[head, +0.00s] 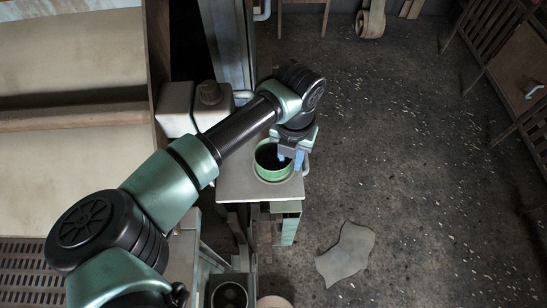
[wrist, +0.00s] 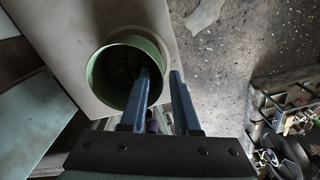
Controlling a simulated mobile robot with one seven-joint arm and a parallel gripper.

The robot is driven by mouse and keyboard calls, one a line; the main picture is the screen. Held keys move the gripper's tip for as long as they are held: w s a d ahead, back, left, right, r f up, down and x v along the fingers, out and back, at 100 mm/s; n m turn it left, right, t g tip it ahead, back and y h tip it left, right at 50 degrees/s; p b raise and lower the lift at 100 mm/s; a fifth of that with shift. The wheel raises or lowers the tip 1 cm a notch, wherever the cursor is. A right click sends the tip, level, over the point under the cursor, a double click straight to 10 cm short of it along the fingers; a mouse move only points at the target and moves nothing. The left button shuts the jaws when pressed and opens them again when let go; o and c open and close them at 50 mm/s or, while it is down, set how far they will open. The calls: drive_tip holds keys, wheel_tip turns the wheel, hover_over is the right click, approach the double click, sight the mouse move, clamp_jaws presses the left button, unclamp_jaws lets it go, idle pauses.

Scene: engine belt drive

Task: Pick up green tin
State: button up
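The green tin (head: 272,162) is a round, open-topped can with a dark inside, standing upright on a small grey metal platform (head: 240,182) in the head view. In the wrist view the green tin (wrist: 124,72) fills the upper left, near the edge of the platform (wrist: 75,35). My gripper (head: 290,160) is at its right side, seen in the head view. In the wrist view my gripper (wrist: 160,75) has its blue fingers apart. One finger shows over the tin's opening and the other outside its right wall. I cannot tell whether either touches the wall.
A grey container with a dark cap (head: 209,93) stands behind the platform to the left. A flat grey scrap (head: 346,254) lies on the speckled dark floor. The wrist view shows a rack of clutter (wrist: 290,125) at lower right. The floor right of the platform is mostly clear.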

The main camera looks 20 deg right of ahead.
clamp_jaws()
idle(1.2)
